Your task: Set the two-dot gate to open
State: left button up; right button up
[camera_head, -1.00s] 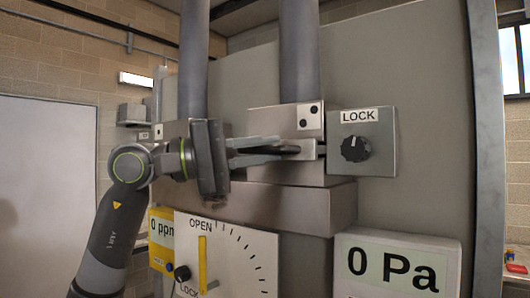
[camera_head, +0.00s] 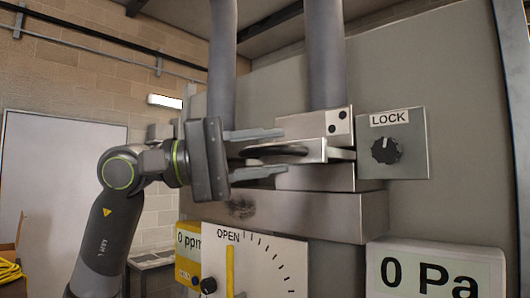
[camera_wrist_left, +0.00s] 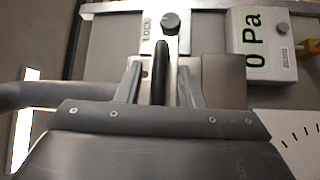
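The two-dot gate is a metal block (camera_head: 313,124) under a pipe, with a white two-dot tag (camera_head: 339,126). A metal slide (camera_head: 314,150) with a dark loop handle (camera_head: 277,149) sticks out of it. The handle also shows in the left wrist view (camera_wrist_left: 160,72). My left gripper (camera_head: 272,152) is open, one finger above and one below the handle. In the left wrist view (camera_wrist_left: 159,82) a gap shows on both sides of it. My right gripper is not in view.
A knob (camera_head: 387,150) marked LOCK sits right of the gate. A metal ledge (camera_head: 310,215) runs below, over an OPEN dial (camera_head: 255,262) and a 0 Pa display (camera_head: 435,272). Another pipe (camera_head: 222,60) stands to the left.

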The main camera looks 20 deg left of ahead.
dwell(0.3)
pick_arm(q)
jog(key=shift+s+a+f+b, duration=0.2)
jog(key=shift+a+b, duration=0.2)
jog(key=shift+a, duration=0.15)
jog(key=b+v, duration=0.7)
jog(key=v, duration=0.9)
jog(key=shift+a, duration=0.15)
jog(key=shift+r, duration=0.15)
